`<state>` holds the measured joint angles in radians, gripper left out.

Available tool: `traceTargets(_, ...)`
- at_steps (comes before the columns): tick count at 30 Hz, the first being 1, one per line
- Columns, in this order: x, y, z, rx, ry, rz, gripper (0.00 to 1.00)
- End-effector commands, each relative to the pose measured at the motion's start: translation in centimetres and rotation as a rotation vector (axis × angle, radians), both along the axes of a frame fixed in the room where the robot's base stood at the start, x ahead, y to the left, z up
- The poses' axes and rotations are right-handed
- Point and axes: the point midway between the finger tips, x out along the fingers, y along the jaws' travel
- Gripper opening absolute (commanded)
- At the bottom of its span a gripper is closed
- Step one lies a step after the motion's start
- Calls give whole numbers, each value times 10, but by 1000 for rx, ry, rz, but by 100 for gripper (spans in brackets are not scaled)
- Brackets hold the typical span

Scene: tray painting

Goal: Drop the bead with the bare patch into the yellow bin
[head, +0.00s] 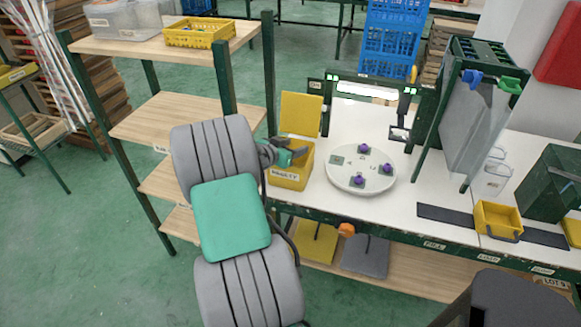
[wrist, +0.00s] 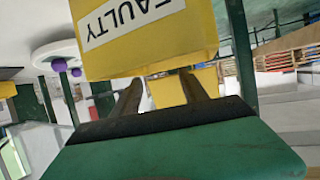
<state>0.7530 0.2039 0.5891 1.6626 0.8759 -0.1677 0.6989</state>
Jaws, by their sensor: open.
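Three purple beads stand on a round white turntable: a back one (head: 363,149), a right one (head: 387,168) and a front one (head: 359,182). No bare patch can be made out on any of them. The yellow bin (head: 290,179), labelled FAULTY, stands left of the turntable; its inside is mostly hidden. My gripper (head: 298,153) is at the bin's upper front edge. In the wrist view, my gripper (wrist: 162,82) has its fingers apart with nothing between them, close to the labelled bin wall (wrist: 180,45). Two beads show at left (wrist: 59,65).
The turntable (head: 335,182) sits on a white bench. A yellow panel (head: 301,114) rises behind the bin. A green-framed rack (head: 455,110) and a small yellow tray (head: 498,220) are at right. A wooden shelf unit (head: 165,117) stands at left.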

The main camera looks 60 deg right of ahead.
Motion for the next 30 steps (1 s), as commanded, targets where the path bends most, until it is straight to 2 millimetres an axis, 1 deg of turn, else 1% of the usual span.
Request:
traceTargets(2, 1, 3, 1, 0, -1, 2, 52)
traceTargets(4, 3, 12, 5, -1, 0, 3, 52)
traceTargets(9, 8, 44, 18, -1, -2, 5, 52)
traceTargets(12, 11, 61, 25, -1, -2, 5, 52)
traceTargets(15, 11, 70, 29, 0, -1, 2, 52)
traceTargets(30, 10, 72, 30, 0, 0, 0, 52)
